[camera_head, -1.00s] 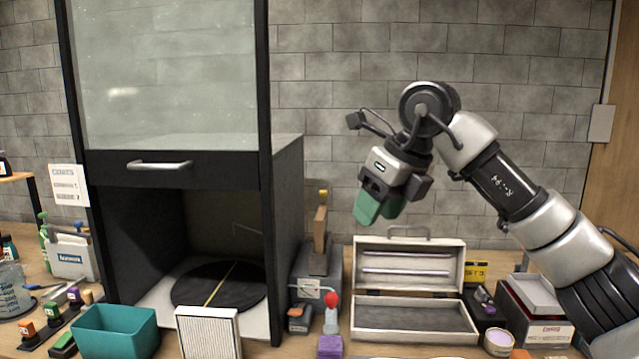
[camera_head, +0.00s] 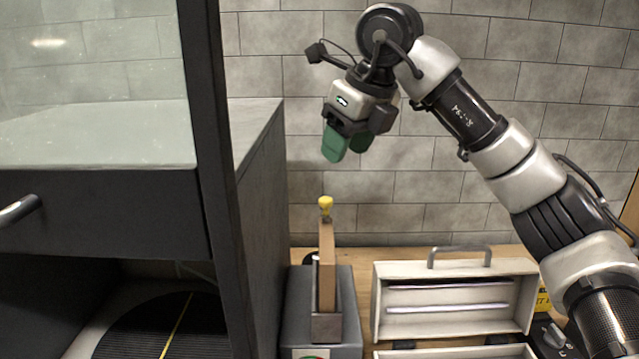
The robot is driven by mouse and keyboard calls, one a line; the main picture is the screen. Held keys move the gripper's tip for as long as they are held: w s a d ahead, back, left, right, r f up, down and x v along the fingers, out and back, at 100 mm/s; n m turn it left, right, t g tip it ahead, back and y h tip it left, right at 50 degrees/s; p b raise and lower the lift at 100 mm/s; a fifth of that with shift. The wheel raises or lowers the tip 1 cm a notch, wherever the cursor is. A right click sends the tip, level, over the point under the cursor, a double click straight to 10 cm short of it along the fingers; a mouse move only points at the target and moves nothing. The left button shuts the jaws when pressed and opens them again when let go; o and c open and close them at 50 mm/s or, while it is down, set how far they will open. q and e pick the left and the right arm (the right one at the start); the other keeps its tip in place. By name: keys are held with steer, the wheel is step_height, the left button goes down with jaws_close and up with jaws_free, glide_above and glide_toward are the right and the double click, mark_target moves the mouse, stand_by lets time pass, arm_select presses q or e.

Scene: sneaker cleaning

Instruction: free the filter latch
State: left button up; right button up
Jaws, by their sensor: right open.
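A thin upright brown panel (camera_head: 327,268) stands in a metal holder (camera_head: 326,327) on a dark grey box (camera_head: 350,310). A yellow knob (camera_head: 325,205) tops the panel; I cannot tell for sure whether this is the filter latch. My right gripper (camera_head: 348,147) is open and empty, its green fingertips pointing down. In the picture it hangs above the knob and slightly to its right, clearly apart from it. The depth between them is hard to judge. My left gripper is not in view.
The black cabinet (camera_head: 262,210) with a raised glass pane (camera_head: 90,80) and a handle (camera_head: 20,209) fills the left. An open beige case (camera_head: 455,269) stands right of the grey box. A grey block wall (camera_head: 440,190) lies behind.

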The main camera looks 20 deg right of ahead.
mark_target(326, 199)
steer(key=x, duration=1)
steer(key=shift+s+f+p, duration=0.15)
steer(key=shift+p, duration=0.15)
steer(key=c, duration=0.9)
